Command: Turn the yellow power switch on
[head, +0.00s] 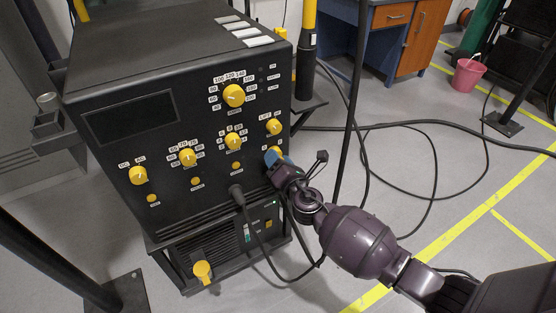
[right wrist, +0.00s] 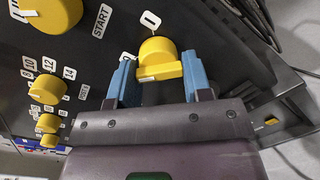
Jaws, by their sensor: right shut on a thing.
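The yellow power switch (right wrist: 158,58) is a round knob with a raised bar on the dark front panel of the machine (head: 100,170). In the right wrist view a label "I" stands above it and a partly hidden label stands at its left. My right gripper (right wrist: 159,82) has its blue fingers on either side of the knob's bar, shut on it. In the head view the right gripper (head: 278,161) is at the panel's lower right and covers most of the switch. My left gripper is not in view.
Other yellow knobs (head: 233,96) sit on the panel, one labelled START close to the switch. A black cable (head: 240,200) plugs in just left of my gripper. A black post (head: 352,90) stands near my right arm.

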